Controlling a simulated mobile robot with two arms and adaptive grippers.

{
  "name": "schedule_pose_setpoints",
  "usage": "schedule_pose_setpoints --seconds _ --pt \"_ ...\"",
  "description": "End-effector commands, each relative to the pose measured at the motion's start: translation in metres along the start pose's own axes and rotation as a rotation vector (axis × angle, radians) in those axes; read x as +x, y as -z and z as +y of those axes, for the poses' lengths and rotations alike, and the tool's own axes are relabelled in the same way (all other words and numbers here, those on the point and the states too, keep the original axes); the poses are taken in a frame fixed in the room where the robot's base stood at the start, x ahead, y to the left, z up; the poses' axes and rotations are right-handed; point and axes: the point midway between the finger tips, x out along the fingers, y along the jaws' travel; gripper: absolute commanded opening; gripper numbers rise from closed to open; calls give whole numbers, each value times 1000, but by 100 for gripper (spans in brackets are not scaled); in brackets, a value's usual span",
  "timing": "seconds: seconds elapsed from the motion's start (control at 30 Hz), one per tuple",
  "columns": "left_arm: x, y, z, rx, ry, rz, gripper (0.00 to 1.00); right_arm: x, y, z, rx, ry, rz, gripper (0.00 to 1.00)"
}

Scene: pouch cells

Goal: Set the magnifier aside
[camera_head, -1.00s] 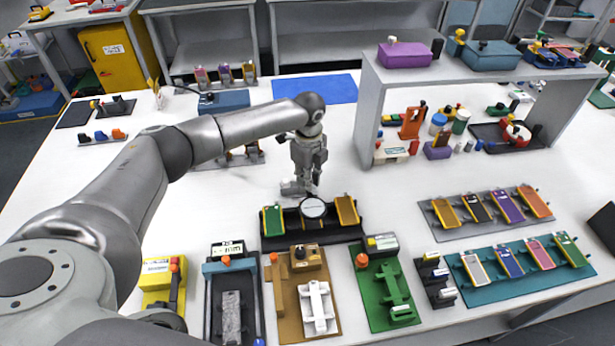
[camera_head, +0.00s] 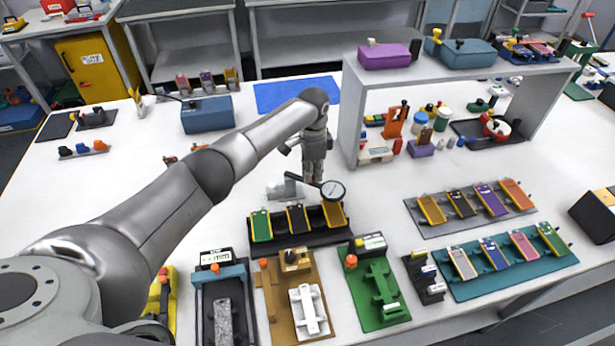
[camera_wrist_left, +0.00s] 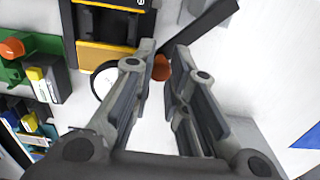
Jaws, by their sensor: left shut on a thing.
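The magnifier is a round lens (camera_head: 333,190) with a dark rim on a thin dark arm, above a light grey foot (camera_head: 285,189) on the table. My left gripper (camera_head: 313,180) reaches down at the arm, just left of the lens. In the left wrist view my fingers (camera_wrist_left: 166,52) are closed around an orange knob (camera_wrist_left: 161,70) by the dark arm (camera_wrist_left: 205,28), with the lens (camera_wrist_left: 103,82) beside them. The lens appears just behind a black tray (camera_head: 290,239) with three cells, overlapping the right cell's far end. My right gripper is not in view.
Coloured fixtures (camera_head: 375,285) stand along the front edge. Cells lie on grey and teal trays (camera_head: 515,278) at the right. A grey shelf (camera_head: 352,110) stands behind right.

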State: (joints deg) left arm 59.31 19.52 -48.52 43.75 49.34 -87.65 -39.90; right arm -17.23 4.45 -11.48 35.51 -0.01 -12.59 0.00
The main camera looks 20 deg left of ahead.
Motion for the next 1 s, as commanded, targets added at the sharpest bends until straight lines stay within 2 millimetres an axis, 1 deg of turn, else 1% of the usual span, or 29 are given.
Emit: schedule_pose_setpoints --seconds 0.03,0.2,0.5,0.7,1.0 --pt "1 5 -3 -46 1 4 0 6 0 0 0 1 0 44" --pt "2 11 -14 -207 1 4 0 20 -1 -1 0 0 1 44" --pt "2 17 -30 -466 1 3 0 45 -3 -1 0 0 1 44" --pt "0 18 -36 -592 1 3 0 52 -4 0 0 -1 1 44" --pt "-1 17 -40 -693 2 2 0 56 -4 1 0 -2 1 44"
